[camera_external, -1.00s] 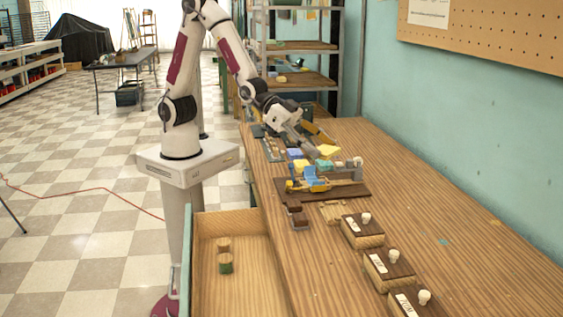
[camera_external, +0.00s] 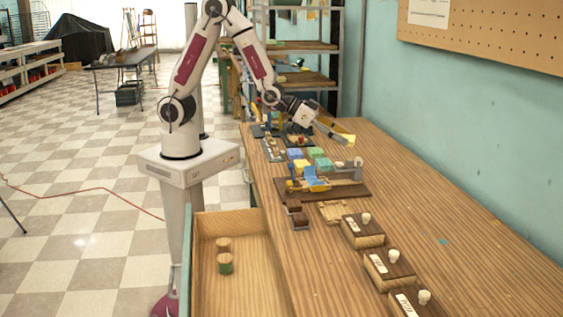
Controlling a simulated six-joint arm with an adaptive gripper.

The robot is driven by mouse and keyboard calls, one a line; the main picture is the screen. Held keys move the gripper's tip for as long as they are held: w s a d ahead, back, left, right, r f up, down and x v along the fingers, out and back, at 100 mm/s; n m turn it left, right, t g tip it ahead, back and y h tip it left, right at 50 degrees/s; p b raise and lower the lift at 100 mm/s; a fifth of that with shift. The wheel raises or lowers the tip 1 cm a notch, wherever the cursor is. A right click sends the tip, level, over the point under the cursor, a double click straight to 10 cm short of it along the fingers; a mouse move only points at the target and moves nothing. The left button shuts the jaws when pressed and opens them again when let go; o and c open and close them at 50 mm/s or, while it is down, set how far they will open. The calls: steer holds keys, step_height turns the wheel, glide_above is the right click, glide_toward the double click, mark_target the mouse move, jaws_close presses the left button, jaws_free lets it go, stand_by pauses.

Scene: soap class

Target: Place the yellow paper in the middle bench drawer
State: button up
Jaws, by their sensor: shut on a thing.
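The yellow paper (camera_external: 349,138) is a small yellow piece at the tip of my gripper (camera_external: 338,136). My gripper is shut on it and holds it over the far part of the wooden bench (camera_external: 460,235). The fingers are small here, so the exact grip on the paper is hard to see. An open bench drawer (camera_external: 240,290) juts out at the near left of the bench. It holds two short round blocks (camera_external: 225,263), one with a green side. I cannot tell which drawer in the bench it is.
A dark board with a blue and yellow device (camera_external: 312,180) and coloured blocks (camera_external: 320,160) stands below my gripper. Several wooden boxes with white knobs (camera_external: 388,268) line the near bench. The bench's right side is mostly clear, beside a teal wall (camera_external: 450,130).

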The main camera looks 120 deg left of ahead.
steer(key=s+a+f+n+g+y, duration=0.2)
steer(key=s+a+n+g+y, duration=0.1)
steer(key=s+a, duration=1)
steer(key=s+a+f+n+g+y, duration=0.2)
steer(key=s+a+n, duration=0.4)
steer(key=s+a, duration=0.7)
steer(key=a+g+y, duration=0.1)
steer(key=a+g, duration=0.1)
steer(key=a, duration=0.5)
steer(key=shift+s+a+f+y, duration=0.2)
steer(key=shift+s+f+y, duration=0.1)
glide_above(319, 142)
steer(key=shift+s+a+f, duration=0.15)
steer(key=shift+f, duration=1.3)
steer(key=shift+s+a+f, duration=0.1)
steer(key=shift+f, duration=1.35)
steer(key=shift+f, duration=0.1)
steer(key=shift+f, duration=1.95)
steer(key=shift+f, duration=0.15)
